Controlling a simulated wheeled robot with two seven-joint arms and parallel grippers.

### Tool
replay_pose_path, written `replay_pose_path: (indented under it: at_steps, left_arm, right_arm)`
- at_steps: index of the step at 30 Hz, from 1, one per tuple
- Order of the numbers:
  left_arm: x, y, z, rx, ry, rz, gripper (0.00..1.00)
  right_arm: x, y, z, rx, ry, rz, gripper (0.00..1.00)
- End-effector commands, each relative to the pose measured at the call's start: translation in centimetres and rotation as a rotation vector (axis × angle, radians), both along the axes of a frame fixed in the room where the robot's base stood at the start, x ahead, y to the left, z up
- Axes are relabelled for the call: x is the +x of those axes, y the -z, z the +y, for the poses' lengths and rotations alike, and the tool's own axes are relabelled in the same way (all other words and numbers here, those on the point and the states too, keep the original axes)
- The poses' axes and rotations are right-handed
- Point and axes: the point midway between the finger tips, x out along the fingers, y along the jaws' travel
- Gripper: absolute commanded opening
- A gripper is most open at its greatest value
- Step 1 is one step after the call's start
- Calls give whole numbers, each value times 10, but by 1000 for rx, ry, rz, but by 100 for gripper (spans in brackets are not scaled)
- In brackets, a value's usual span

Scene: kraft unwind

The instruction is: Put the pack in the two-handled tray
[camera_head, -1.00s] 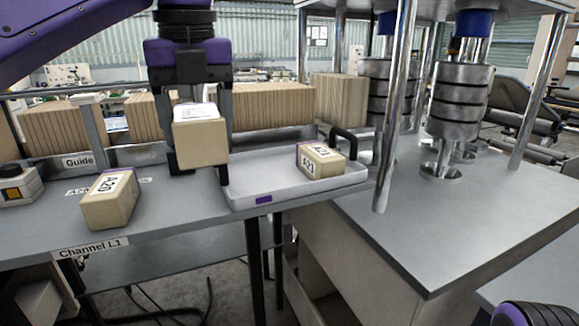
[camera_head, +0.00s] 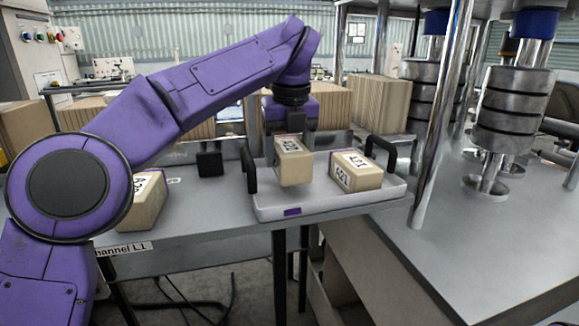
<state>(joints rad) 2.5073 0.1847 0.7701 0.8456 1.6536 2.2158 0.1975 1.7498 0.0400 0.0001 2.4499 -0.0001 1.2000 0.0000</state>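The two-handled tray (camera_head: 330,207) is a shallow white tray with a black upright handle at each end. One tan pack (camera_head: 356,172), its label reading like A21, lies in its right half. My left gripper (camera_head: 291,143) comes down from above and is shut on another tan pack (camera_head: 293,168), with a printed label on its top. That held pack is upright over the tray's left half, beside the other pack with a small gap. I cannot tell whether its bottom touches the tray floor. My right gripper is not in view.
Another tan pack (camera_head: 148,203) lies on the grey table at the left, partly hidden by my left arm. Brown stacks (camera_head: 380,102) stand behind the tray. A chrome post (camera_head: 440,130) and metal weights (camera_head: 510,110) stand close on the right.

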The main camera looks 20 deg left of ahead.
Motion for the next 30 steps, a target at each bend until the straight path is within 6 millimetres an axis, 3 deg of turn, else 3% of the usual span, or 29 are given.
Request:
replay_pose_path:
  at_steps: [3,5,17,18,19,30]
  left_arm:
    - [3,27,-1,0,3,2,29]
    - [3,33,-1,1,3,2,29]
    - [3,39,-1,0,2,1,29]
    - [3,38,-2,1,2,2,81]
    - [3,38,-2,1,2,2,91]
    - [3,29,-2,1,1,1,94]
  right_arm:
    - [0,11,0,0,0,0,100]
    - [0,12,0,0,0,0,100]
    - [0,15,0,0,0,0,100]
    - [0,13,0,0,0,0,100]
    - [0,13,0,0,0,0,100]
    - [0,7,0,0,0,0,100]
